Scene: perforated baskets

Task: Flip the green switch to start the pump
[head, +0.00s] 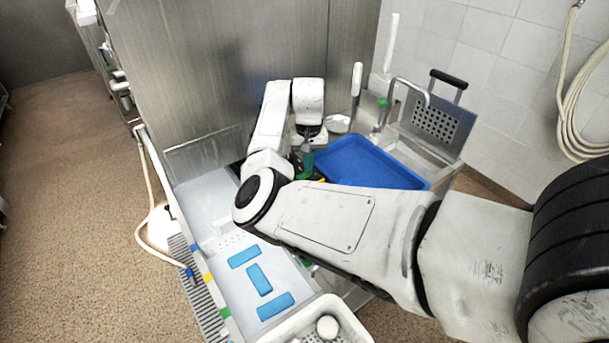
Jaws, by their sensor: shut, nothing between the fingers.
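My arm reaches across the work area, and my gripper (307,142) points down near the steel back panel. It is small and dark in the head view; it looks shut, with nothing seen held. A green item (306,164) shows just below it, beside the blue tray. I cannot tell whether this is the switch, or whether my gripper touches it. Another small green piece (382,103) is by the tap at the back right. The pump cannot be made out.
A blue tray (372,164) lies right of my gripper. Blue blocks (259,279) lie on the white surface at the front. A white bin (340,309) is at the bottom. The floor at left is mostly clear.

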